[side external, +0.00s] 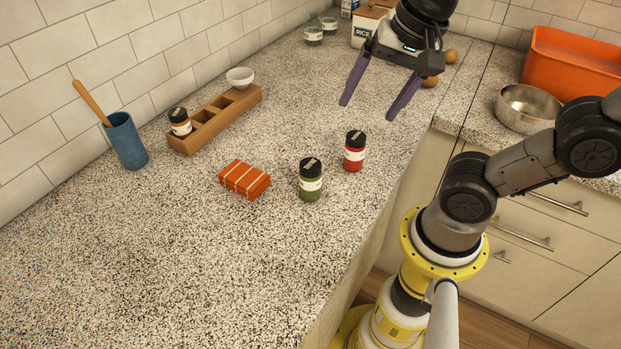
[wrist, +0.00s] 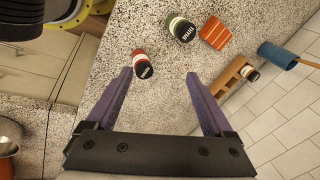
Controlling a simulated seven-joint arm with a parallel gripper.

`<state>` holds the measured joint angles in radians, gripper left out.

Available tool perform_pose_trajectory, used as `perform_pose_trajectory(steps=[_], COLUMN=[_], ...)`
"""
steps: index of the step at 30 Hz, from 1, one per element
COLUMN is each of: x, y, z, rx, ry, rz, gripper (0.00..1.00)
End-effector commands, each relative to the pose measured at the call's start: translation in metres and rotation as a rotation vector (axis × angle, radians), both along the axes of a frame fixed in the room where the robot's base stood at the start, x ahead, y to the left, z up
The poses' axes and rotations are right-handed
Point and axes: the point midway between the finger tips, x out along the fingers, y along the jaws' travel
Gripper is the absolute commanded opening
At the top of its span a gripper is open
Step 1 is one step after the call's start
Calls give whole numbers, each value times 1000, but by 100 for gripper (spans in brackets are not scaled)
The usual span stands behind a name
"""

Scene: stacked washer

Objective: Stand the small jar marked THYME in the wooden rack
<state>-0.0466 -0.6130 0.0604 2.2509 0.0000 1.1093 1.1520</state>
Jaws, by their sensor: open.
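The green jar (side external: 311,184) with a black lid stands upright on the counter; in the wrist view its lid lettering appears to read THYME (wrist: 182,28). A red jar (side external: 354,158) with a black lid stands just right of it, and also shows in the wrist view (wrist: 145,63). The wooden rack (side external: 187,147) lies near the wall, with an orange-brown jar (side external: 180,124) in its near-left compartment and other compartments empty. It shows partly in the wrist view (wrist: 228,83). My gripper (side external: 368,110) is open and empty, raised above the counter, apart from both jars.
A red-orange wrapped packet (side external: 245,179) lies between the green jar and rack. A blue cup (side external: 126,145) with a wooden handle stands left of the rack; a white bowl (side external: 240,77) is by its far end. A metal bowl (side external: 526,107) and orange tub (side external: 572,65) are right.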

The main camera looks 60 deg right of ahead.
Motion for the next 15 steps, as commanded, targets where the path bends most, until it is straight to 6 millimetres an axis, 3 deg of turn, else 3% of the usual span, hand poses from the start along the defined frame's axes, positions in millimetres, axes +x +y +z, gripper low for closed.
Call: perform_pose_trajectory(steps=[9,15], x=[58,84], y=[33,56], z=[8,-8], rx=[127,88], ry=[227,311], rz=[-547,-550], gripper=[86,86])
